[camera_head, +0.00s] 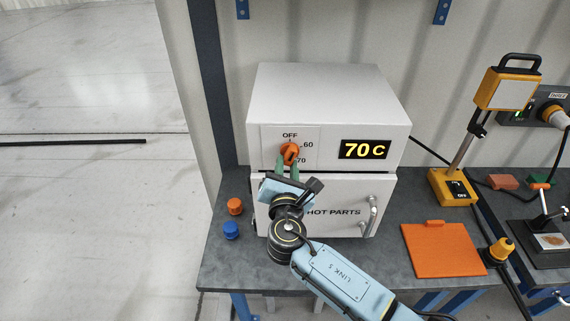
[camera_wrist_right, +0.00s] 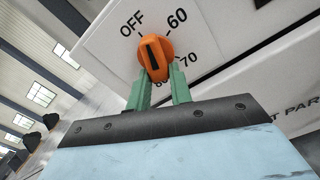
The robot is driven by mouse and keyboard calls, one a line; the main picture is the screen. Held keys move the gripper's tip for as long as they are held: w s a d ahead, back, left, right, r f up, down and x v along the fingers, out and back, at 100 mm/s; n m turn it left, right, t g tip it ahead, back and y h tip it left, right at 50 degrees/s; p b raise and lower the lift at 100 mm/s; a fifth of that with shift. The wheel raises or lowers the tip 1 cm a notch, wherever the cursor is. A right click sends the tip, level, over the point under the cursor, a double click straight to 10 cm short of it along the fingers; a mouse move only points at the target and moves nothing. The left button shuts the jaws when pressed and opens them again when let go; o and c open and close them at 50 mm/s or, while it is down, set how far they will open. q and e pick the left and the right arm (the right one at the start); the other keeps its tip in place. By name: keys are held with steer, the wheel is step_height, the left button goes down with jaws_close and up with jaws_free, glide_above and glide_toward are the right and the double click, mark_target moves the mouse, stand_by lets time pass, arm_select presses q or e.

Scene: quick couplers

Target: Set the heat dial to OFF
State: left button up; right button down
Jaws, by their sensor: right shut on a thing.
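The heat dial (camera_head: 290,152) is an orange knob with a black slot on the front of a white box (camera_head: 320,95). It also shows in the wrist view (camera_wrist_right: 153,56), where its narrow end slants down, between the fingers. The marks OFF, 60 and 70 surround it; a lower mark is partly covered. I cannot tell which mark it is set to. The display (camera_head: 364,150) reads 70 C. My right gripper (camera_head: 288,168) has its green fingers closed on the dial from below, one on each side; they also show in the wrist view (camera_wrist_right: 160,88). My left gripper is out of view.
Below the dial is a HOT PARTS door with a metal handle (camera_head: 373,215). Orange (camera_head: 235,206) and blue (camera_head: 231,230) caps lie left on the grey bench. An orange plate (camera_head: 442,250) and a yellow lamp stand (camera_head: 453,187) are to the right.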

steer(key=shift+d+f+n, duration=0.1)
steer(key=shift+d+n, duration=0.05)
steer(key=shift+n, duration=0.8)
steer(key=shift+d+n, duration=0.15)
steer(key=shift+n, duration=0.8)
steer(key=c, duration=1.3)
jaws_free()
steer(key=shift+o, duration=0.2)
steer(key=shift+s, duration=0.15)
steer(key=s+b, duration=0.1)
steer(key=s, duration=1.2)
steer(key=shift+b, duration=0.3)
steer(key=shift+d, duration=0.1)
